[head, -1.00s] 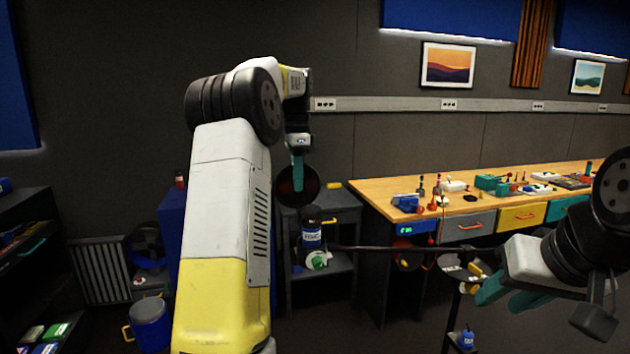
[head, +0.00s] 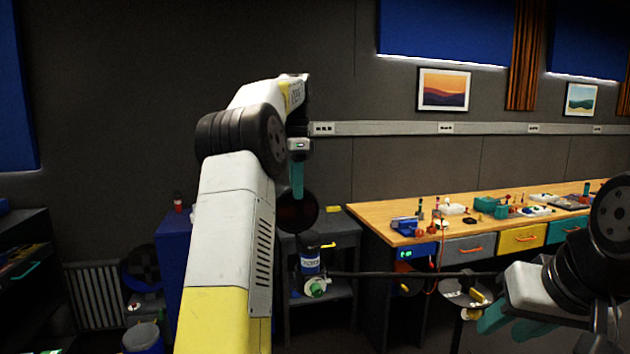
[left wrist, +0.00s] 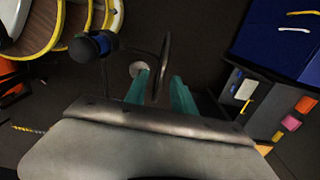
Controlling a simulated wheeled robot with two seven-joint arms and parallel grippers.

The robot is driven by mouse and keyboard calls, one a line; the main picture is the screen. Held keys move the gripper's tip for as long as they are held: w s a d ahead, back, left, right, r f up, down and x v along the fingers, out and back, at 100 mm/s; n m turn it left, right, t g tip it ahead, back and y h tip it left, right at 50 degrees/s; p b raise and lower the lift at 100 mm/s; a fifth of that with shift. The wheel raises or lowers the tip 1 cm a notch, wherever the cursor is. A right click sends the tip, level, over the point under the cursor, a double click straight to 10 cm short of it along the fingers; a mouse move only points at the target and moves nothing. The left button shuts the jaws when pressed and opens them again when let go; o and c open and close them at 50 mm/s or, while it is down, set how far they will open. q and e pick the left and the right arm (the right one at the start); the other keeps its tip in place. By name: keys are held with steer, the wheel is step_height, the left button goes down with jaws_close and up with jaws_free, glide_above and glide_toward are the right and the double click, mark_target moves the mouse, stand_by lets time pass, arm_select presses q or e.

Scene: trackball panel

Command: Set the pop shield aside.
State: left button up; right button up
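The pop shield (head: 298,213) is a dark round disc, upright just below my left gripper in the head view. In the left wrist view the pop shield (left wrist: 164,62) shows nearly edge-on, in line with the gap between the fingers. My left gripper (head: 297,194) points down at the shield's upper edge. In the left wrist view its teal fingers (left wrist: 160,85) stand apart, with gaps beside the disc. A thin arm joins the disc to a dark-blue cylinder (left wrist: 92,45). My right gripper (head: 507,322) is at the lower right, its fingers apart and empty.
A dark boom (head: 410,274) runs across below the workbench. The wooden workbench (head: 375,218) at the right carries small parts. A grey cart (head: 345,228) stands behind the shield. A blue cabinet (head: 176,245) is at the left, partly behind my left arm.

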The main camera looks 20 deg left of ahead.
arm_select(q)
step_height(320, 180, up, 2)
steer(key=shift+r, duration=0.4)
steer(key=s+d+n+t, duration=0.1)
steer(key=s+d, duration=0.1)
steer(key=s, duration=0.2)
steer(key=s+d+n+t, duration=0.1)
steer(key=s+d+n, duration=0.1)
steer(key=s, duration=0.3)
steer(key=s+d+n+t, duration=0.1)
steer(key=s+d+n, duration=0.1)
steer(key=s, duration=0.3)
steer(key=shift+s+d+r+h, duration=0.1)
steer(key=shift+d+r+h, duration=0.1)
steer(key=shift+d, duration=0.2)
steer(key=shift+d+r+h, duration=0.15)
steer(key=shift+d+h, duration=0.05)
steer(key=shift+d, duration=0.15)
steer(key=s+d+f+n+t+h, duration=0.1)
steer(key=s+d+f+n+t, duration=0.2)
steer(key=s+f, duration=1)
steer(key=s+d+n, duration=0.3)
steer(key=shift+s, duration=0.2)
